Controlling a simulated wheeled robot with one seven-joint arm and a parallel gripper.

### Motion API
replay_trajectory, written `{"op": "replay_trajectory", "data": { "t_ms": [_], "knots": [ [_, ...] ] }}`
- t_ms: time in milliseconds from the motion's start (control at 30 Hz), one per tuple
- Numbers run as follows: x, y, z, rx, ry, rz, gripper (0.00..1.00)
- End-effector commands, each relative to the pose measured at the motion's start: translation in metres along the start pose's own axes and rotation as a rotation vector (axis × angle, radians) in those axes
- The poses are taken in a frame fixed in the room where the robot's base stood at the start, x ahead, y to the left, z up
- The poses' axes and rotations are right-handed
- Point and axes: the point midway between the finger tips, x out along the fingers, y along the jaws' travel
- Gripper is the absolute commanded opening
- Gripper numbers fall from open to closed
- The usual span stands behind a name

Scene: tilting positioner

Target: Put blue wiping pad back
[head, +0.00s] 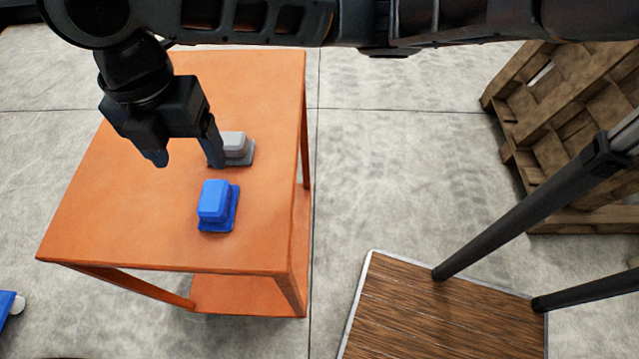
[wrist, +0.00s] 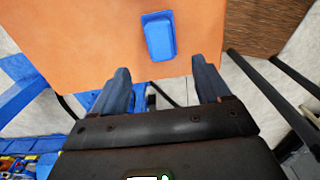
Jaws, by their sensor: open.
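The blue wiping pad (head: 214,201), a block with a raised grip on a flat base, lies on the orange table (head: 110,215) near its front edge. It also shows in the wrist view (wrist: 158,36), ahead of the fingers and between their lines. My gripper (head: 185,160) is open and empty above the table, up and to the left of the blue pad in the head view. Both fingers also show in the wrist view (wrist: 163,85), apart with nothing between them.
A grey pad (head: 234,146) of similar shape sits behind the blue one, partly hidden by my right finger. A wooden-topped platform (head: 440,318) with dark posts stands at the right. A wooden pallet (head: 570,120) leans at the far right. Open concrete floor lies between.

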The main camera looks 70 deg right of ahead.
Motion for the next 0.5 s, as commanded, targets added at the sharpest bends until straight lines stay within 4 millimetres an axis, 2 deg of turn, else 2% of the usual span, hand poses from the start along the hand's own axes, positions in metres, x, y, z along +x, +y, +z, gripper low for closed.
{"op": "replay_trajectory", "data": {
  "t_ms": [67, 167, 267, 400, 500],
  "knots": [
    [0.0, 0.003, -0.005, 0.002, 0.014, 0.013, 0.76],
    [-0.001, 0.016, -0.027, 0.019, 0.08, 0.074, 0.76],
    [-0.008, 0.04, -0.067, 0.062, 0.21, 0.185, 0.76],
    [-0.031, 0.076, -0.128, 0.172, 0.454, 0.364, 0.76],
    [-0.051, 0.095, -0.161, 0.272, 0.626, 0.471, 0.76]
  ]
}}
